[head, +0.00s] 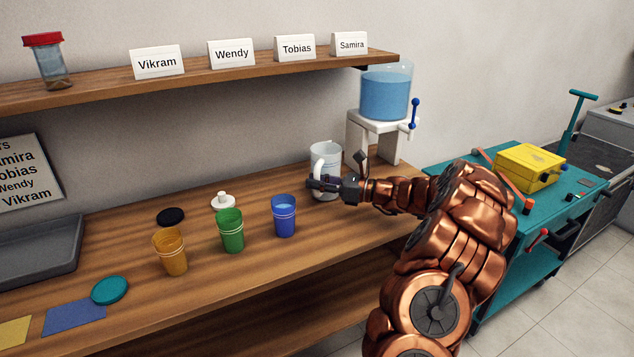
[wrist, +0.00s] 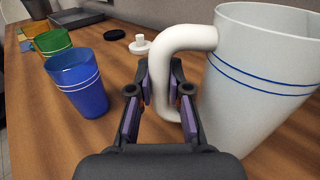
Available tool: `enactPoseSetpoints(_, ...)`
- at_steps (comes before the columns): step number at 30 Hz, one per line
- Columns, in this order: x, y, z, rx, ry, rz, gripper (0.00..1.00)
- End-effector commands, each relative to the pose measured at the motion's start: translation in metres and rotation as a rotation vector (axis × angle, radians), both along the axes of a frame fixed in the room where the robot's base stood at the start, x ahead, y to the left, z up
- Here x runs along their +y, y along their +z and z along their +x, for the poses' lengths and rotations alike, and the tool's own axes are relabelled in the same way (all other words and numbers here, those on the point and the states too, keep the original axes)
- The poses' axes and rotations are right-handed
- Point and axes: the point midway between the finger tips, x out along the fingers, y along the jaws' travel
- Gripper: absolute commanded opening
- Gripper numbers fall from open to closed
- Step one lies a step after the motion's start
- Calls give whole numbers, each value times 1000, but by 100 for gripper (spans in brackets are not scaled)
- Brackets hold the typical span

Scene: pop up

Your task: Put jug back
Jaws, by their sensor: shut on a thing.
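The white jug (head: 325,158) stands upright near the right end of the wooden counter, just in front of the white dispenser stand. In the wrist view the jug (wrist: 262,85) has two blue lines around it and its handle points toward my gripper. My gripper (head: 318,184) is shut on the jug's handle; in the wrist view the fingers (wrist: 163,100) sit on both sides of the handle's lower part. The jug's base is partly hidden by my gripper, and I cannot tell whether it touches the counter.
A dispenser tank (head: 386,92) with blue liquid stands on its white stand (head: 388,117). Blue (head: 284,216), green (head: 231,231) and orange (head: 170,252) cups stand left of my gripper. A black disc (head: 170,217) and a white lid (head: 223,202) lie behind them. A shelf (head: 210,80) hangs above.

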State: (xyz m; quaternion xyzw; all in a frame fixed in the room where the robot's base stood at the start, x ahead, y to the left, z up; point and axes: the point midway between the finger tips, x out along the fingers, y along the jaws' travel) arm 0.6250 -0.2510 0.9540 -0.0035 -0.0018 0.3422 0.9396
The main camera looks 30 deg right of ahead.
Motion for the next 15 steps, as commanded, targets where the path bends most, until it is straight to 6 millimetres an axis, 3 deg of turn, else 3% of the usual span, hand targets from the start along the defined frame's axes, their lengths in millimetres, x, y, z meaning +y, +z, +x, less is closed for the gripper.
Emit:
enactPoseSetpoints(6,0,-2,0,-1,0,0,0)
enactPoseSetpoints(7,0,-2,0,-1,1,-1,19)
enactPoseSetpoints(13,0,-3,0,0,1,0,40)
enactPoseSetpoints(15,0,-3,0,1,1,-1,42)
